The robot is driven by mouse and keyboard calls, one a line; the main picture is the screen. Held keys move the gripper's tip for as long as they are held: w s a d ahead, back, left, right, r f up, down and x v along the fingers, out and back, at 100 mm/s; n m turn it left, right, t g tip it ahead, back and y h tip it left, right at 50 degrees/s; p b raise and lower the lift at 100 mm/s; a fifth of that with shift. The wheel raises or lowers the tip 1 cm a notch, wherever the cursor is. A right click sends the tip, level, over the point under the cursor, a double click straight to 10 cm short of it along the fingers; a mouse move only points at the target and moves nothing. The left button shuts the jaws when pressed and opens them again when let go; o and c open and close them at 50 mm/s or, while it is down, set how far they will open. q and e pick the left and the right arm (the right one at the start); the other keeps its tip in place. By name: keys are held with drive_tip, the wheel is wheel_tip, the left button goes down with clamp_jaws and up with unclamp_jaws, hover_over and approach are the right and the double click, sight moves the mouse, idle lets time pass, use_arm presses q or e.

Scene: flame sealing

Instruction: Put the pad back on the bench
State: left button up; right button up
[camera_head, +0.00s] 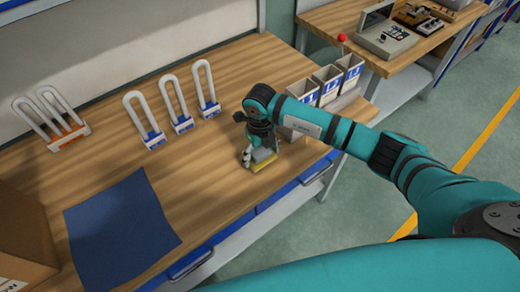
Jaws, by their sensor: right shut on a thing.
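The pad (263,164) is a small block with a yellow underside and a grey upper part. My right gripper (254,152) is shut on it from above. The pad is at or just above the wooden bench (225,185), near its front edge; I cannot tell whether it touches the surface. The fingers and wrist hide part of the pad's upper side. My left gripper does not show.
White U-shaped tubes with blue bases (182,122) stand behind the gripper, others in an orange-marked holder (58,140) further left. A blue mat (120,232) lies front left beside a cardboard box (20,240). Labelled bins (327,85) stand right. Bench between is clear.

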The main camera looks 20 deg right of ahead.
sight(260, 151)
drive_tip(key=shift+f, duration=0.15)
drive_tip(key=o, duration=1)
drive_tip(key=shift+o, duration=0.2)
drive_tip(key=shift+w+r, duration=0.1)
drive_tip(key=shift+r, duration=0.25)
wheel_tip(260, 151, up, 10)
drive_tip(key=b, duration=0.3)
drive_tip(key=shift+r, duration=0.25)
drive_tip(key=shift+r+b, duration=0.3)
drive_tip(key=shift+r, duration=0.25)
